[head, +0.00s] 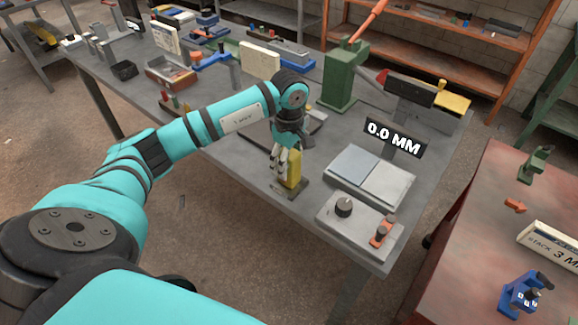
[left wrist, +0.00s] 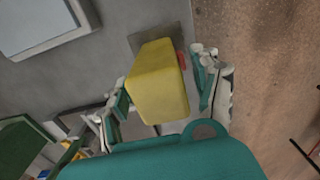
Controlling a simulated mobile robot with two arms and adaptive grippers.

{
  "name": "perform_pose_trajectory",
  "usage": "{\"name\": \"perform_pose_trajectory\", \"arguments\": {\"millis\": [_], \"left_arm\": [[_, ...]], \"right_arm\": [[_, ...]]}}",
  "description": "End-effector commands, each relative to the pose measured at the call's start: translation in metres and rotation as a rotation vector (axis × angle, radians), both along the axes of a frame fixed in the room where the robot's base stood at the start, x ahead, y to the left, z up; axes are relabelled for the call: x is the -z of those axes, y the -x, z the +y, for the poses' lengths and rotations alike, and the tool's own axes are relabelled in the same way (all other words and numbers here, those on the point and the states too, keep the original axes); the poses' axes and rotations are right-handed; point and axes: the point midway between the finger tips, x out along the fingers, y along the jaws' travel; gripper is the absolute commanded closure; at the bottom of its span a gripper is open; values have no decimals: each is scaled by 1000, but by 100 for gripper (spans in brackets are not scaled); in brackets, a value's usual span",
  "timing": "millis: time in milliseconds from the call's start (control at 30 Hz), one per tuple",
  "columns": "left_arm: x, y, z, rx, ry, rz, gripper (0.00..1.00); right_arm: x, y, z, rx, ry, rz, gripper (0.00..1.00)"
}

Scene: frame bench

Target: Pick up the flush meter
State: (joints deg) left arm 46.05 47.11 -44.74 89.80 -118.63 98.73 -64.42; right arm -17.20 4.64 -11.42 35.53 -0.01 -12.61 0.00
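A yellow block-shaped device (head: 294,168), which I take to be the flush meter, stands upright on a small dark base (head: 297,190) near the front edge of the grey bench. My left gripper (head: 284,160) reaches down over it from above. In the left wrist view the yellow device (left wrist: 158,85) lies between the two spread fingers of my left gripper (left wrist: 162,88). A gap shows between it and the right-hand finger; the left-hand finger is very close, and contact there is unclear. A small red part shows at its side. My right gripper is not in view.
The grey bench (head: 240,170) also holds a two-plate fixture (head: 370,177) with a 0.0 MM display (head: 394,137), a control box with a knob (head: 358,222) and a green press (head: 341,80). A red table (head: 480,230) stands at the right.

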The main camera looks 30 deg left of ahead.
Motion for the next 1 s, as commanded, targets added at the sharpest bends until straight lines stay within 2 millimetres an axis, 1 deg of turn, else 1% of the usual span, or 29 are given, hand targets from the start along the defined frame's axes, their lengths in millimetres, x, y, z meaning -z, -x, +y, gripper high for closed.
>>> {"name": "perform_pose_trajectory", "arguments": {"millis": [33,67,400,433,767,867,1000], "left_arm": [[0,0,0,0,0,0,44],[0,0,0,0,0,0,48],[0,0,0,0,0,0,92],[-1,0,0,0,0,0,95],[-4,-1,0,0,0,-2,95],[-10,-1,0,0,0,-3,95],[-27,-2,0,0,0,-7,95]], "right_arm": [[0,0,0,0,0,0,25],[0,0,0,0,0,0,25],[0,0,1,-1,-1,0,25],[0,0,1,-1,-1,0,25],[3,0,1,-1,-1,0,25],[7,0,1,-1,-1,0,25],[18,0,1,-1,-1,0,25]]}}
